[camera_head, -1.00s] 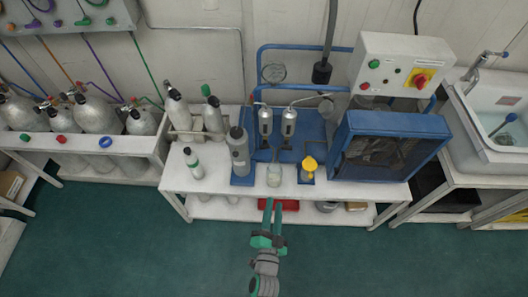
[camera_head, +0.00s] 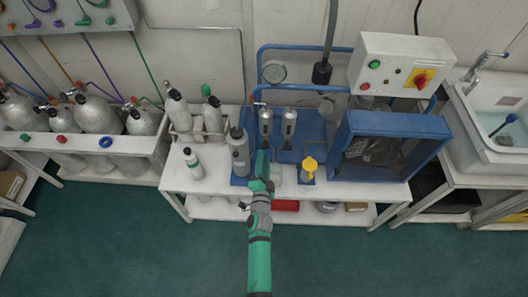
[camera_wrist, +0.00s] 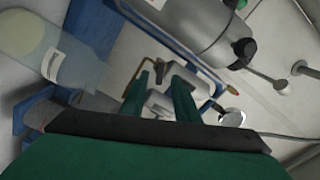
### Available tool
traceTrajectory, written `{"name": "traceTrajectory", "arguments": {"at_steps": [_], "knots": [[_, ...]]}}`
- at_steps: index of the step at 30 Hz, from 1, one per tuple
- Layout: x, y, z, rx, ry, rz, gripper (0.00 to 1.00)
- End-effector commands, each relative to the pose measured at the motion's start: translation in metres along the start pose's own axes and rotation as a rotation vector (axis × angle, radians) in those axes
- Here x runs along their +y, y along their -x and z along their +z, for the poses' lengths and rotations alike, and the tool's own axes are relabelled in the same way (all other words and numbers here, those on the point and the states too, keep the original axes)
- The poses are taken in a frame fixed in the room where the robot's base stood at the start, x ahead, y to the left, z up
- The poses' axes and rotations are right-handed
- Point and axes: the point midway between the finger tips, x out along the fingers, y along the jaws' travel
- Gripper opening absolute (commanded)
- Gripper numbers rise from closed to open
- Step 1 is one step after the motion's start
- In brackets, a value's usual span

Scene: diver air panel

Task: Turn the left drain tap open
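Two silver filter canisters stand on the blue panel in the head view, a left one (camera_head: 265,122) and a right one (camera_head: 289,122). The left drain tap cannot be made out in the head view; my gripper (camera_head: 262,158) is just below the left canister and covers that area. In the wrist view, my gripper's two green fingers (camera_wrist: 163,78) are apart, with pale metal fittings showing between and behind them. A small brass-coloured piece with a red end (camera_wrist: 207,105) shows right of the fingers; I cannot tell whether it is the tap. No grip on anything is visible.
A grey bottle (camera_head: 239,152) stands close left of my gripper. A glass jar (camera_head: 275,174) and a yellow-topped item (camera_head: 309,167) are close right. A blue-framed unit (camera_head: 388,145) fills the bench's right. The floor in front is clear.

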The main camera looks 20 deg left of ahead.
Motion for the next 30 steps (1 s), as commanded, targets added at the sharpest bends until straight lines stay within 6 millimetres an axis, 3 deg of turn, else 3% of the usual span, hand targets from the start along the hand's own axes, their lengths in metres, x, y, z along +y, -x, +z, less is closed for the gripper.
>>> {"name": "traceTrajectory", "arguments": {"at_steps": [7, 20, 24, 30], "knots": [[-0.001, -0.031, 0.0, -0.001, 0.001, -0.001, 0.28], [0.0, -0.038, 0.0, -0.001, 0.001, 0.0, 0.28], [0.0, -0.038, 0.0, -0.001, 0.001, 0.0, 0.0], [0.0, -0.038, 0.0, -0.001, 0.003, 0.0, 0.0]]}}
